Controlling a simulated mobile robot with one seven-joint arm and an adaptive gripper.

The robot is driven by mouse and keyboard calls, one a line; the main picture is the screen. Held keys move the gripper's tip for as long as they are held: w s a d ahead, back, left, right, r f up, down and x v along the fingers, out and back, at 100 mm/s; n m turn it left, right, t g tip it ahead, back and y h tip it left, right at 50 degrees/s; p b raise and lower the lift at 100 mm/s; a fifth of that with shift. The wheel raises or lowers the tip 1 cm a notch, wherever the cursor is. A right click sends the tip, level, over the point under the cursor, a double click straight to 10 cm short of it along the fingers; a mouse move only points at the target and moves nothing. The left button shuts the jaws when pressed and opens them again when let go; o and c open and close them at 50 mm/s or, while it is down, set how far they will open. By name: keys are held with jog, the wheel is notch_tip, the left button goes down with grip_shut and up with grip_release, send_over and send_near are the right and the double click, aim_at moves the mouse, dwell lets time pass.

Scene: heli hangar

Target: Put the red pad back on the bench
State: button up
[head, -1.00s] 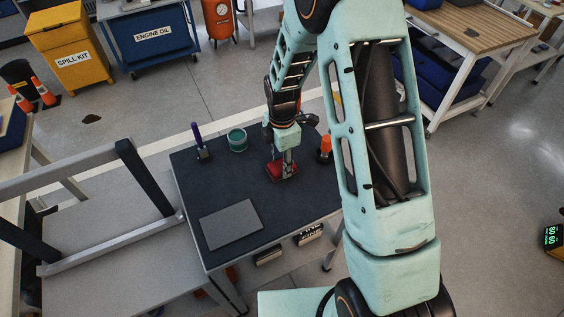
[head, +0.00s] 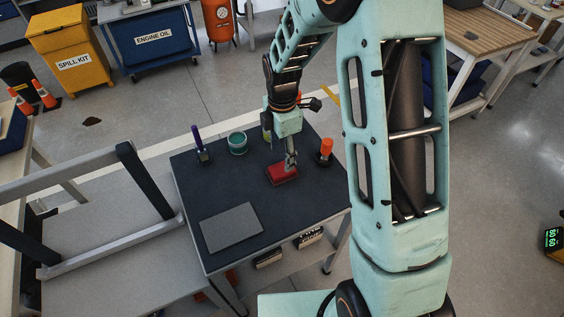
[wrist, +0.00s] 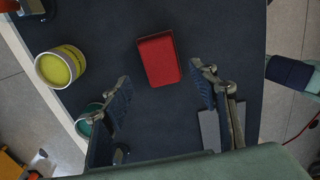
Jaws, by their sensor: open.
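The red pad (head: 283,174) lies flat on the dark top of the bench (head: 225,180), near its middle. In the wrist view the pad (wrist: 158,60) is a red block with a darker edge, lying beyond my fingertips with nothing over it. My gripper (head: 290,160) is above the pad in the head view. In the wrist view my gripper (wrist: 160,78) is open and empty, its two fingers apart, with the pad ahead of the gap between them.
A grey flat sheet (head: 231,228) lies at the bench's near left. A green cup (head: 237,144), a purple-handled tool (head: 197,139) and an orange-topped item (head: 326,148) stand on the bench. A yellow-filled can (wrist: 60,67) shows in the wrist view. A grey metal frame (head: 150,185) rises left.

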aim_at(282, 168)
notch_tip(282, 168, up, 6)
dwell(0.6)
